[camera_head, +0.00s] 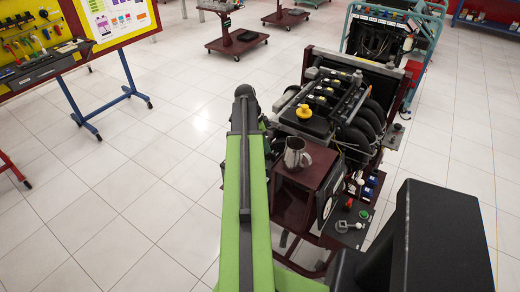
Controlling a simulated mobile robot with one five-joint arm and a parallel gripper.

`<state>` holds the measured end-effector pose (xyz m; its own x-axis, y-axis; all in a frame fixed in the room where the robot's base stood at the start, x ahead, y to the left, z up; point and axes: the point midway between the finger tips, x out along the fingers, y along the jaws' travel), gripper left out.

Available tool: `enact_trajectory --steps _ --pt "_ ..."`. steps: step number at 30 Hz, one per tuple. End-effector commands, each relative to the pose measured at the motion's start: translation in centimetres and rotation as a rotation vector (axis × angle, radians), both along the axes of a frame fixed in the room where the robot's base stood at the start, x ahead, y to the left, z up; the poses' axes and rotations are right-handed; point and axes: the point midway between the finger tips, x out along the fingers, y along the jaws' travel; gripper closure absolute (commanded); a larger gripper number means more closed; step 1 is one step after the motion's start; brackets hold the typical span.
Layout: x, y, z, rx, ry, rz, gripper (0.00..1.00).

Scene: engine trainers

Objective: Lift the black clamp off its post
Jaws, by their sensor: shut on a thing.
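I cannot make out the black clamp or its post in the head view. My green arm (246,210) rises through the middle of the picture and ends in a dark joint (245,92). My gripper does not show; it may be hidden behind the arm. The engine trainer (345,110) stands right of the arm, with a black engine in a dark red frame. A yellow part (304,112) sits on a black surface at its near left.
A metal jug (297,152) stands on a dark red stand (303,180) close beside my arm. A small control panel (348,226) with coloured knobs is at its right. Another trainer (377,40) stands behind. The tiled floor (150,150) at left is clear up to a blue-legged board stand (105,106).

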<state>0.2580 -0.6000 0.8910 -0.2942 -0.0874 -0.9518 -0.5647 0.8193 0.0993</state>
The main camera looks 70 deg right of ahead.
Motion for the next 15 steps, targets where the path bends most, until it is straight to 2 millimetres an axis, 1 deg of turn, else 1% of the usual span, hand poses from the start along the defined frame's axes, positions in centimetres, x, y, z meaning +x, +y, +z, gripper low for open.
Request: enact_trajectory --steps 1,10,15 --pt "0.2 -1.2 0.6 -0.011 -0.006 0.003 1.00" --pt "-0.1 -4.5 1.8 -0.001 -0.009 0.006 1.00" --pt "-0.2 -6.3 2.0 0.091 -0.028 0.008 1.00"
